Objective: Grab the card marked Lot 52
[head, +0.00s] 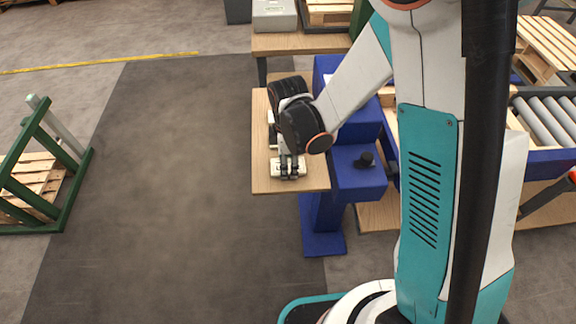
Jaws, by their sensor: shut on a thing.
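My gripper (289,174) points down at the near part of a small wooden table top (266,180). It is shut on a small cream-coloured item (277,170), which shows on both sides of the fingers. I take this for the card, but no lettering on it can be read, so I cannot tell if it says Lot 52. The item is at or just above the wood; I cannot tell if it touches. Part of the table top behind my gripper is hidden by my wrist.
A blue machine stand (357,183) with a black knob is right of the table top. A roller conveyor (547,120) is at the right. A green frame with wooden pallets (36,178) stands at the left. The dark floor mat (180,190) is clear.

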